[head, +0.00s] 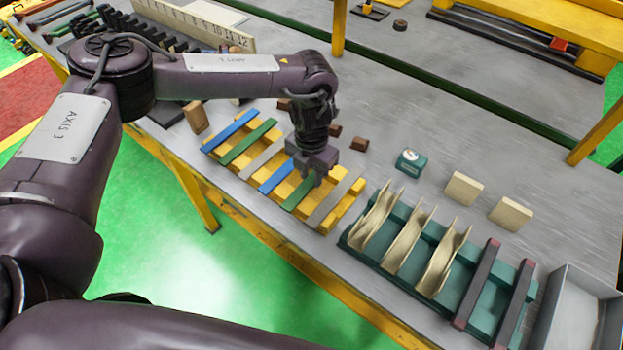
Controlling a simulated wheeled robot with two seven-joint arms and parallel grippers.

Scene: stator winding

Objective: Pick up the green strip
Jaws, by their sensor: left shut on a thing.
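A yellow slotted rack (325,222) near the table's front edge carries a row of blue, green and grey strips. One green strip (247,143) lies across its left part. A second green strip (296,197) lies further right, between a blue strip (276,179) and a grey strip (335,201). My left gripper (310,178) points down over this second green strip and is shut on it near its far end. The fingers hide that end. I cannot tell whether the strip is lifted off the rack. My right gripper is not in view.
Right of the rack stands a green frame (393,277) with several cream curved pieces and two dark red-tipped bars. A grey tray (560,312) is at the right edge. Small brown blocks (359,144), a green gauge box (411,163) and two tan blocks (463,188) lie behind.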

